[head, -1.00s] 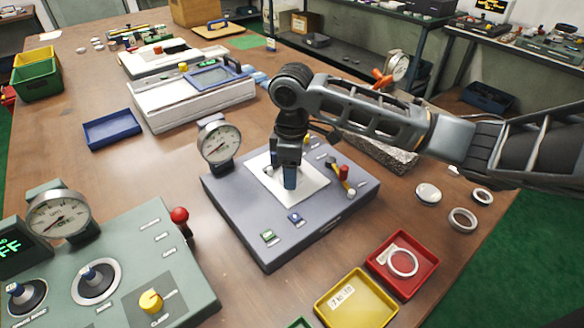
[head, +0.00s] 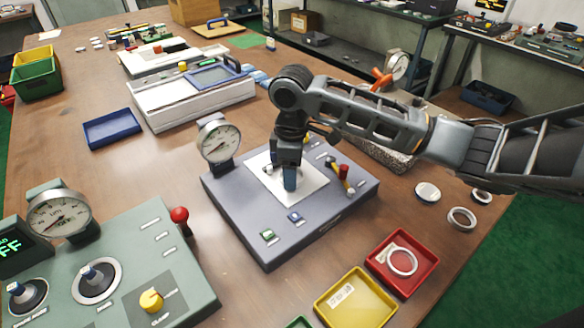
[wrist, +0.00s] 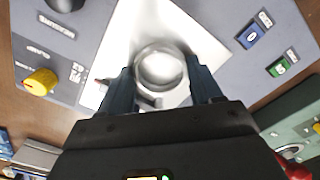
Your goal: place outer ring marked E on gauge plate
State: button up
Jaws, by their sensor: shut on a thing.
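My gripper (head: 280,178) points straight down over the white gauge plate (head: 313,192) on the grey gauge station. In the wrist view my gripper (wrist: 161,72) has its two fingers on either side of a shiny metal ring (wrist: 160,48) and is shut on it. The ring is over the gauge plate (wrist: 128,38); I cannot tell whether it touches the plate. No letter can be read on the ring. In the head view the fingers mostly hide it.
A dial gauge (head: 217,140) stands at the station's left corner; a red-topped lever (head: 343,172) is at its right. A red tray (head: 376,264) holding a ring, a yellow tray (head: 380,312) and loose rings (head: 462,218) lie in front and right. A green panel (head: 190,262) is at left.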

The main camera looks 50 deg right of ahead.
jog(key=o, duration=1.2)
jog(key=shift+c, duration=0.2)
jog(key=shift+a+r, duration=0.1)
jog(key=shift+r, duration=3.8)
